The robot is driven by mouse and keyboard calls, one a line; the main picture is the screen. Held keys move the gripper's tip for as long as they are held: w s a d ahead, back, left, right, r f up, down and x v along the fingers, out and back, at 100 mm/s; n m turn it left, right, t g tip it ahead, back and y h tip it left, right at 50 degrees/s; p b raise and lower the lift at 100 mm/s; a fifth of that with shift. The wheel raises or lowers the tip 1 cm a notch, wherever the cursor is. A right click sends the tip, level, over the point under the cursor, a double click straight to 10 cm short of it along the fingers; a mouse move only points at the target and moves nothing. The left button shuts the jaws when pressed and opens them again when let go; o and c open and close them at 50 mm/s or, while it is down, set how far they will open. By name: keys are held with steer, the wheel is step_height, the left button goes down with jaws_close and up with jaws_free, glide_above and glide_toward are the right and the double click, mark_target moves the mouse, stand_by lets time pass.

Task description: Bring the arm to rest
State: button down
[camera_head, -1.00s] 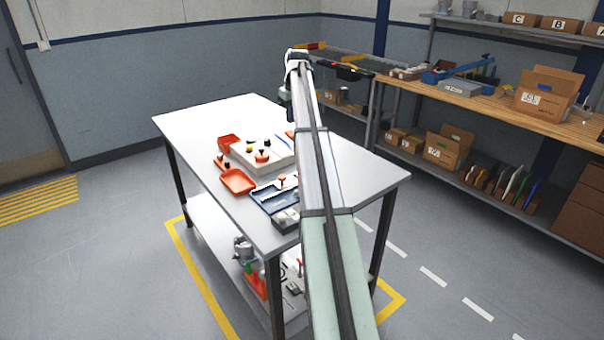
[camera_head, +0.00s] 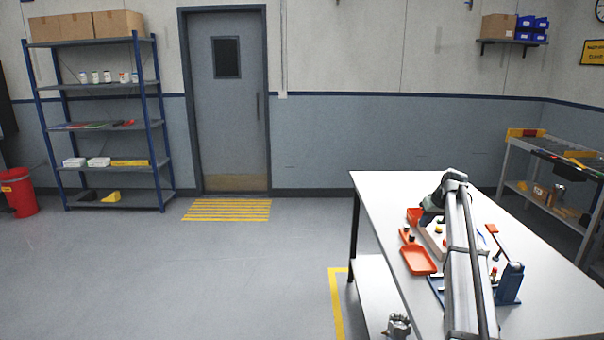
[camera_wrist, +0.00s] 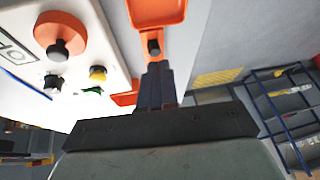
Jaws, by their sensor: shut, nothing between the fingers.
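My arm reaches out over the white table (camera_head: 375,195) in the head view and bends down at its far end. My gripper (camera_head: 427,220) hangs there near the fixture board, partly hidden by my own wrist. In the wrist view my gripper (camera_wrist: 154,70) has its dark fingers together, with nothing held. The fingers point toward an orange piece with a black knob (camera_wrist: 153,44). The white fixture board (camera_wrist: 105,28) with an orange disc (camera_wrist: 60,35) and small coloured knobs lies to the left of the fingers. I cannot tell the exact gap between fingertips and these parts.
An orange tray (camera_head: 418,260) and a blue upright device (camera_head: 510,284) are on the table near my arm. A shelf rack (camera_head: 105,130), a red bin (camera_head: 18,192) and a door (camera_head: 228,100) stand along the back wall. The floor at left (camera_head: 180,270) is clear.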

steer(key=w+a+f+t+y, duration=0.1)
steer(key=a+f, duration=0.7)
steer(key=a, duration=0.3)
steer(key=a+f+y, duration=0.1)
steer(key=a+f, duration=0.6)
steer(key=a, duration=0.3)
steer(key=s+a+f+g, duration=0.1)
steer(key=s+a+f, duration=0.1)
steer(key=s+f, duration=0.55)
steer(key=s+a+f+g, duration=0.25)
steer(key=s+f, duration=0.25)
steer(key=f, duration=0.6)
steer(key=s+a+f+g+h, duration=0.1)
steer(key=s+f, duration=0.5)
steer(key=s, duration=0.3)
steer(key=s+a+f+m+g, duration=0.1)
steer(key=s+f+g, duration=0.1)
steer(key=s+f, duration=0.55)
steer(key=s+a+f+g+h, duration=0.1)
steer(key=s+f, duration=0.4)
steer(key=s, duration=0.6)
steer(key=s+f+g+h, duration=0.1)
steer(key=s+f+g, duration=0.1)
steer(key=s, duration=1.3)
steer(key=s+d+f+g, duration=0.1)
steer(key=s+f+g, duration=0.1)
steer(key=s, duration=1.4)
steer(key=shift+f+g+h, duration=0.35)
steer(key=shift+g+h, duration=0.05)
steer(key=shift+g, duration=0.05)
